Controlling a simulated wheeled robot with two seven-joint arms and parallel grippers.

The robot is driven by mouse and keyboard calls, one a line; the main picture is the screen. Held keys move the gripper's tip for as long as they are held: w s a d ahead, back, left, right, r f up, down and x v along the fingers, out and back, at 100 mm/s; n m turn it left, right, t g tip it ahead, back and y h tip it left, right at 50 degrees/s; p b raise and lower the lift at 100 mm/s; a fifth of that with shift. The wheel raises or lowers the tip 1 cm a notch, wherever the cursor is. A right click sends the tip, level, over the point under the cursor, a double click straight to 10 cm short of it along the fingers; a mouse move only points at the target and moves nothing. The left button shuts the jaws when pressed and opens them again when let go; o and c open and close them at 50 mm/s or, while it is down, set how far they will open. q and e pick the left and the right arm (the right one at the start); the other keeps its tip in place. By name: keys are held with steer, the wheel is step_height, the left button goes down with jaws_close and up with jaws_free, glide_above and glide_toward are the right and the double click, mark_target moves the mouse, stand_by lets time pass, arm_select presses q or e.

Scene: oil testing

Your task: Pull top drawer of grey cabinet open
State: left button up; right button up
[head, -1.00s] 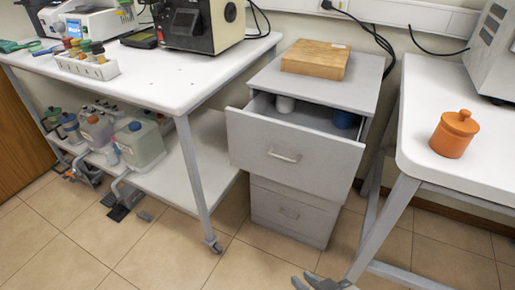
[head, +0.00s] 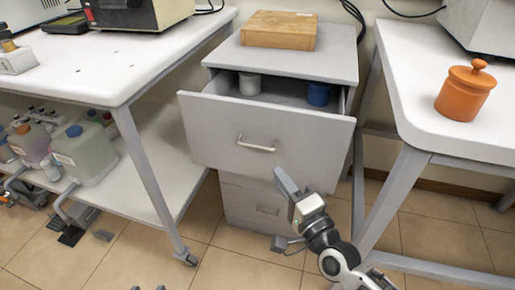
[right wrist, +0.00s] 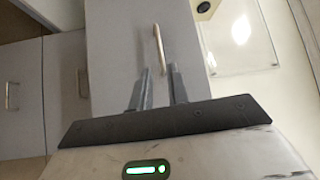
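The grey cabinet (head: 345,65) stands between two tables. Its top drawer (head: 215,135) is pulled well out, with a light cup (head: 249,83) and a blue cup (head: 318,94) inside. The drawer's bar handle (head: 256,146) is on its front and also shows in the right wrist view (right wrist: 158,48). My right gripper (head: 278,207) is open and empty, below and right of the handle. In the right wrist view its fingers (right wrist: 158,72) point toward the handle, which lies beyond their tips. Two tips of my left gripper (head: 148,288) show apart at the bottom edge.
A wooden block (head: 279,30) lies on the cabinet top. The lower drawer (head: 240,205) is shut. A white table (head: 150,65) with bottles on its shelf is at left. The right table (head: 420,100) holds an orange jar (head: 465,92). Floor in front is tiled.

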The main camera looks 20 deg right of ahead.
mark_target(257, 147)
steer(key=x, duration=1.1)
steer(key=shift+a, duration=0.1)
arm_select(q)
steer(key=shift+w+d+f, duration=0.1)
steer(key=shift+w+f, duration=0.05)
steer(key=shift+f, duration=0.4)
